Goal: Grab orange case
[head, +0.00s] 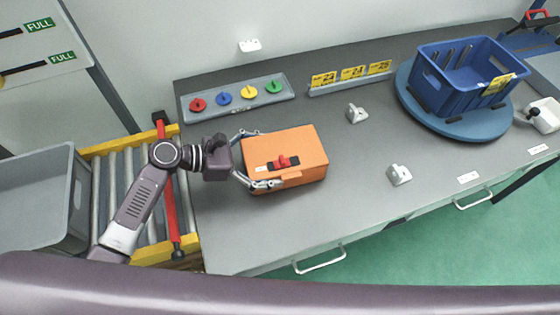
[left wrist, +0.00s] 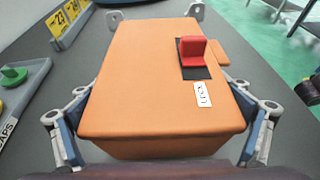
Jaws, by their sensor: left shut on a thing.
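The orange case (head: 300,150) lies flat on the grey workbench (head: 300,225), with a red latch on a black plate and a small white label on its top. In the left wrist view the case (left wrist: 150,75) fills the middle, its red latch up and to the right. My left gripper (head: 257,163) reaches in from the left, its fingers along two opposite sides of the case's near end. In the left wrist view the left gripper (left wrist: 160,135) is shut on the case, one finger on each side. My right gripper is not in view.
A tray of coloured knobs (head: 240,97) and yellow number signs (head: 350,79) stand behind the case. A blue crate (head: 445,95) sits on a blue turntable (head: 450,126) at right. White brackets (head: 399,175) dot the bench. A roller conveyor (head: 130,175) with a grey bin (head: 45,200) is at left.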

